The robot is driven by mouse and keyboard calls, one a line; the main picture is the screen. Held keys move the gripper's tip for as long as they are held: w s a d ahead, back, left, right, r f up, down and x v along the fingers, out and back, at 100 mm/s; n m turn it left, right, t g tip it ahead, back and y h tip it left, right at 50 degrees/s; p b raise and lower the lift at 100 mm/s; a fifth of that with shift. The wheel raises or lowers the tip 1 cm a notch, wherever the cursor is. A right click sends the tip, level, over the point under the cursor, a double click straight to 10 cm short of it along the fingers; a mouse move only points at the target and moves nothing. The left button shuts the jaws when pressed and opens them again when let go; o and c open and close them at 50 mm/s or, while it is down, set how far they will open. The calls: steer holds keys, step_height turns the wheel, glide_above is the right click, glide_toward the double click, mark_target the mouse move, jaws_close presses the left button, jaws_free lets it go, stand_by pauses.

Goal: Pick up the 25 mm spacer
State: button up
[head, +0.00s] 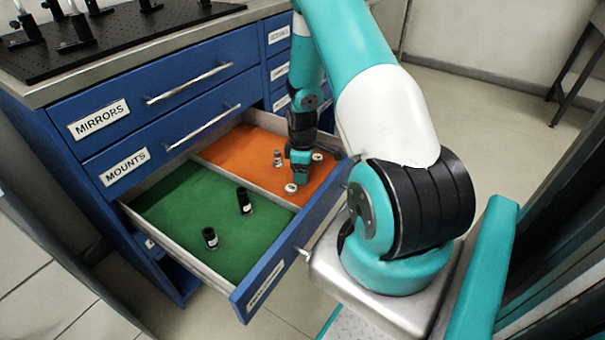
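An open drawer has an orange compartment (231,150) on the right and a green compartment (171,206) on the left. In the orange compartment I see a small metallic upright piece (277,157), a white-topped round piece (318,157) and another white-topped round piece (291,188). Their markings are too small to read, so I cannot tell which is the 25 mm spacer. My gripper (298,178) points down in the orange compartment, right beside the nearest white-topped piece. Its fingers are small and partly hidden, and I cannot tell whether they touch or hold anything.
A thin divider (247,182) separates the compartments. The drawer's blue front (290,250) is a raised edge. Closed drawers and a black breadboard (110,35) lie behind.

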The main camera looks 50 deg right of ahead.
steer(key=c, duration=0.9)
steer(key=shift+r, duration=0.1)
